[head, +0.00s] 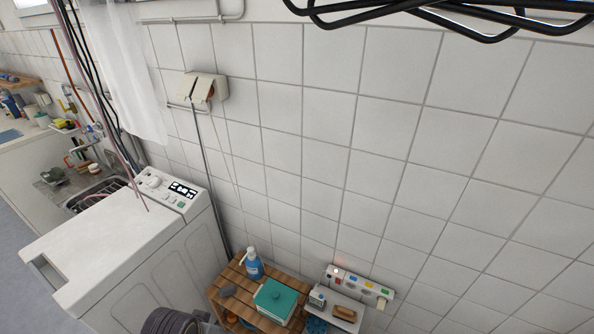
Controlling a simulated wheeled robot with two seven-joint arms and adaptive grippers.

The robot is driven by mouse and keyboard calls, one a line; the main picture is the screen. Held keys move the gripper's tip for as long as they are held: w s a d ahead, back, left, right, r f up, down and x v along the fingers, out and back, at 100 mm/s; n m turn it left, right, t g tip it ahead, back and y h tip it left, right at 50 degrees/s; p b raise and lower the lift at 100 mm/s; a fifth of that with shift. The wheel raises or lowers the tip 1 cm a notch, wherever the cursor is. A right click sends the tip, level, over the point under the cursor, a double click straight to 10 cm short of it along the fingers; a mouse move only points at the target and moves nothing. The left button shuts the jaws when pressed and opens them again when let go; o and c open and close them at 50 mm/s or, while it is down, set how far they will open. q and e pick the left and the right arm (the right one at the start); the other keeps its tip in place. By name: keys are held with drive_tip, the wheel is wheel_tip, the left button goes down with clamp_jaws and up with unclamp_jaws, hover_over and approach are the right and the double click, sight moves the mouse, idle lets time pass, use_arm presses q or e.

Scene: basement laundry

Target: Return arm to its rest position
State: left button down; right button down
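Neither of my grippers can be made out in the head view. A dark grey, ribbed, rounded shape shows at the bottom edge, left of the wooden shelf, cut off by the frame; I cannot tell what it is.
A white top-loading washing machine (110,240) stands at left, beside a sink counter (20,139). A slatted wooden shelf (233,275) holds a blue bottle (253,264) and a teal-lidded box (275,302). A power strip (362,285) is nearby. Black bars (440,12) hang at top right before the tiled wall.

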use_arm(q)
drive_tip(key=s+f+g, duration=0.1)
drive_tip(key=s+f, duration=0.1)
drive_tip(key=f, duration=1.5)
drive_tip(key=s+f, duration=0.2)
drive_tip(key=f, duration=1.4)
drive_tip(key=s+a+f, duration=0.2)
drive_tip(key=s+f, duration=0.7)
drive_tip(key=s, duration=0.1)
drive_tip(key=s+a+f+g, duration=0.1)
drive_tip(key=s+a+f, duration=0.1)
drive_tip(key=s+f, duration=0.7)
drive_tip(key=shift+s, duration=1.25)
drive_tip(key=shift+r, duration=0.1)
drive_tip(key=shift+a, duration=0.1)
drive_tip(key=shift+a, duration=0.25)
